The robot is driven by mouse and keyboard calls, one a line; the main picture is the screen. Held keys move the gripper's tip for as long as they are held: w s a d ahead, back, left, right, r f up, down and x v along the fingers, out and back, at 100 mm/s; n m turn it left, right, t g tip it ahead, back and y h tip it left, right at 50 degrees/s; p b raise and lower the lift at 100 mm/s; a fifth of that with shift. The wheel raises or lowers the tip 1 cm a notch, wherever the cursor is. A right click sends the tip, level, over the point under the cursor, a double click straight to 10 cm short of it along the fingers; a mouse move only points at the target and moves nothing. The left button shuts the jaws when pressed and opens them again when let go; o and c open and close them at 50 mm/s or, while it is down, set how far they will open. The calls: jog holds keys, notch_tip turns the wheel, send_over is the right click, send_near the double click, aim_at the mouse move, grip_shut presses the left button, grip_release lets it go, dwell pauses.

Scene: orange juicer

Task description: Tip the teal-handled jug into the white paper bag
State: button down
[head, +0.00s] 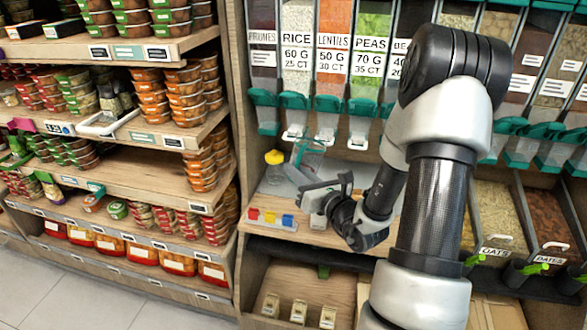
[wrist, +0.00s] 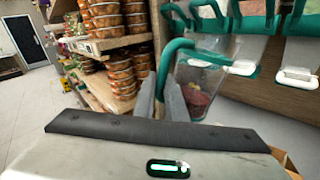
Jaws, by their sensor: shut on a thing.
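A clear jug with a teal handle (wrist: 197,72) stands out ahead of my gripper (wrist: 170,92) in the wrist view. The fingers are shut on its handle. Dark reddish contents show low inside the jug, which looks roughly upright. In the head view the jug (head: 309,156) is small and faint below the dispensers, just beyond my gripper (head: 301,172). No white paper bag can be clearly made out; small pale packs (head: 298,311) with labels stand on the low shelf.
Dispensers with teal levers (head: 295,101) and white spouts line the wall close to the jug. A tray with red, yellow and blue pieces (head: 270,218) lies on the counter left of my gripper, with a yellow object (head: 273,157) behind. Shelves of stacked tubs (head: 152,100) stand at left.

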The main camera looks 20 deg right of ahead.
aim_at(322, 149)
jog(key=shift+w+d+r+p, duration=0.1)
jog(key=shift+d+r+p, duration=0.05)
jog(key=shift+r+p, duration=0.2)
notch_tip(322, 149, up, 3)
jog(key=m+p, duration=0.2)
jog(key=p, duration=0.1)
jog(key=m+p, duration=0.3)
jog(key=shift+f+g, duration=0.2)
jog(key=shift+g, duration=0.1)
jog(key=shift+d+r+m+p, duration=0.1)
jog(key=shift+m+p, duration=0.6)
jog(key=m+p, duration=0.1)
jog(key=d+m+p, duration=0.1)
jog(key=m, duration=0.1)
jog(key=shift+w+d+y, duration=0.25)
jog(key=shift+d+y, duration=0.05)
jog(key=d+m+p, duration=0.1)
jog(key=d+f+m, duration=0.1)
jog(key=w+d+m+p, duration=0.1)
jog(key=shift+f+m+y+p, duration=0.3)
jog(key=shift+p, duration=0.05)
jog(key=shift+w+d+r+m+p, duration=0.2)
jog(key=shift+d+m+p, duration=0.25)
jog(key=shift+d+m, duration=0.3)
jog(key=shift+w+d+r+m+g, duration=0.15)
jog(key=shift+w+d+r+m, duration=0.1)
jog(key=shift+d+m, duration=0.25)
jog(key=shift+w+d+r+m+g, duration=0.1)
jog(key=shift+d+r+m+g, duration=0.1)
jog(key=shift+d+m, duration=0.2)
